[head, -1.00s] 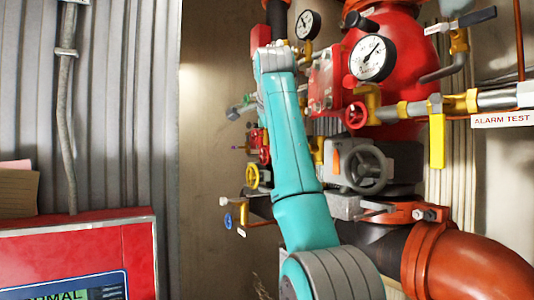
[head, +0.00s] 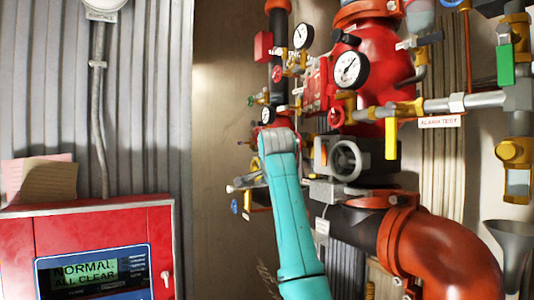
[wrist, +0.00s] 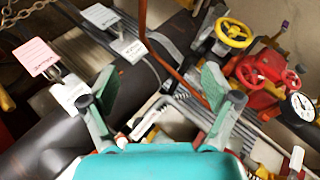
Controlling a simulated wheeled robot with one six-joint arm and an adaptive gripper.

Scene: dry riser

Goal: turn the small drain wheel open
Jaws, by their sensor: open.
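No readable label marks the drain wheel, so I cannot tell which wheel it is. In the wrist view, a small yellow handwheel (wrist: 234,32) is at the upper right, with two small red handwheels, a nearer one (wrist: 248,72) and a farther one (wrist: 290,78), below it. In the head view, a small blue wheel (head: 235,206) shows left of my arm and a small red wheel (head: 336,116) to its right. My gripper (wrist: 160,92) is open and empty, its fingers apart from every wheel. In the head view my arm hides the gripper and the yellow wheel.
Gauges, including a large white one (head: 350,70), crowd above. A red alarm panel (head: 95,220) is at left. Wrist view: white and pink tags (wrist: 36,57) hang at left.

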